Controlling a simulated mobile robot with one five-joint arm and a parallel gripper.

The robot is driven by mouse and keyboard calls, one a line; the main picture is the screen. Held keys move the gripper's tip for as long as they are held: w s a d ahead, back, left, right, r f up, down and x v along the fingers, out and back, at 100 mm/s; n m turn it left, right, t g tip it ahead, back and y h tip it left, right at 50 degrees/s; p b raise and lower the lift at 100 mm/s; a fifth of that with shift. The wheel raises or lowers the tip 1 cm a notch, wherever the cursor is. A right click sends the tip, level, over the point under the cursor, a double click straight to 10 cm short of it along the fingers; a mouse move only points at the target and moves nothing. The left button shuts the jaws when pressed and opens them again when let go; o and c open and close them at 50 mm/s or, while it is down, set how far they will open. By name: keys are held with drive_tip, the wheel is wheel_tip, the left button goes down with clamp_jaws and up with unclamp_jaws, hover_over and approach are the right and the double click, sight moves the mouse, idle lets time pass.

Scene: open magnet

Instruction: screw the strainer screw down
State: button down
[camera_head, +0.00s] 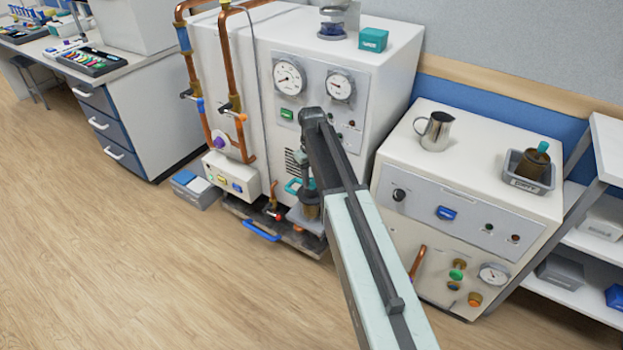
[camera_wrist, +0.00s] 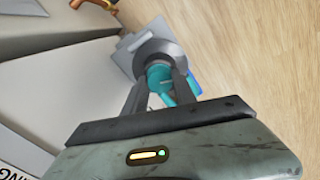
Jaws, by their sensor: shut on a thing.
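In the wrist view my gripper (camera_wrist: 161,82) reaches away from the camera, its two dark fingers closed on a teal part that I take to be the strainer screw (camera_wrist: 157,73). A round grey metal body (camera_wrist: 168,50) lies just beyond the fingertips, around or behind the teal part. I cannot tell how far the screw is down, as the fingers cover part of it. In the head view my arm hangs in front of the white machine (camera_head: 335,60), and the gripper (camera_head: 307,190) points down at its lower front. Teal (camera_head: 292,186) shows beside it.
A dark tray with a blue handle (camera_head: 262,230) sits low at the machine's front. Copper pipes (camera_head: 190,80) run up its left. A second white cabinet (camera_head: 400,150) stands close on the right, bearing a metal jug (camera_head: 434,131) and a grey bin (camera_head: 518,180). The wood floor (camera_head: 130,260) is clear at left.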

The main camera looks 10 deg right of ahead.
drive_tip(key=m, duration=1.5)
drive_tip(key=shift+s, duration=0.1)
drive_tip(key=m, duration=0.8)
drive_tip(key=shift+m, duration=0.3)
drive_tip(key=m, duration=0.3)
drive_tip(key=shift+m, duration=2.4)
